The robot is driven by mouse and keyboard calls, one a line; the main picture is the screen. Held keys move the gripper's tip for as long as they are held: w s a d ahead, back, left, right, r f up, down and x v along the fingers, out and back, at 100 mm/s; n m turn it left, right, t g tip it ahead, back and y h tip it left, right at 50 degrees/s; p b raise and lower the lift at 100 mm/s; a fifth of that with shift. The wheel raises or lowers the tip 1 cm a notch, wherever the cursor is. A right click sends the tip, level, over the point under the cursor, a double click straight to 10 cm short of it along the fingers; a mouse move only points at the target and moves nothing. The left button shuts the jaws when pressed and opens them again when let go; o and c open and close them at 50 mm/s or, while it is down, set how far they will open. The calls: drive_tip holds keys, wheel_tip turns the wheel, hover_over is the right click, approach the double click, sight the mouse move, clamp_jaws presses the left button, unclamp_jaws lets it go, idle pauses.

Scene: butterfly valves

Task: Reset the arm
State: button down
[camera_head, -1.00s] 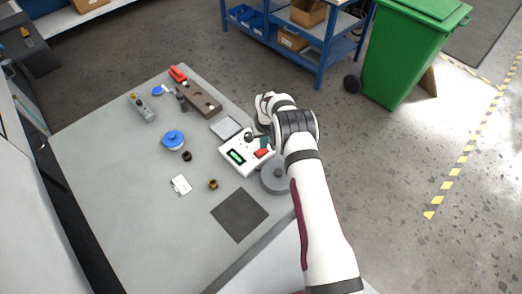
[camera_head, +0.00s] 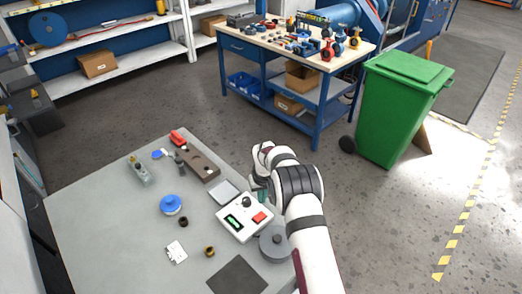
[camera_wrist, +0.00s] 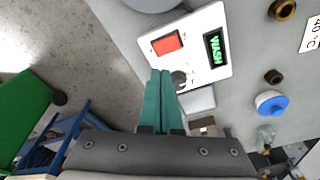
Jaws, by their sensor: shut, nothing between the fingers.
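My gripper is shut and empty; its two teal fingers (camera_wrist: 158,100) lie together in the wrist view. In the head view the gripper (camera_head: 262,192) is mostly hidden behind my wrist, at the right edge of the grey table (camera_head: 110,235). The fingertips overlap the near side of a white control box (camera_wrist: 205,75) in the wrist view, beside its black knob (camera_wrist: 179,77); I cannot tell whether they touch. The box also shows in the head view (camera_head: 232,232), with a red button and a green lit display that reads WASH.
On the table are a blue-topped part (camera_head: 170,205), a brown block (camera_head: 203,168), a grey round part (camera_head: 273,246), a dark mat (camera_head: 237,277) and small rings. A green bin (camera_head: 400,110) and a blue workbench (camera_head: 318,98) stand behind. The table's left front is clear.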

drive_tip(key=s+d+r+m+g, duration=0.1)
drive_tip(key=s+d+r+m, duration=0.15)
drive_tip(key=s+r, duration=0.85)
drive_tip(key=s+d+r+m, duration=0.2)
drive_tip(key=s+d+r, duration=0.2)
drive_tip(key=s+r, duration=0.65)
drive_tip(key=s+r+m+g+y, duration=0.1)
drive_tip(key=s+r+m, duration=0.2)
drive_tip(key=s, duration=1.7)
drive_tip(key=shift+s+d+r+m, duration=0.15)
drive_tip(key=shift+s+d+m, duration=0.1)
drive_tip(key=shift+d+m, duration=0.25)
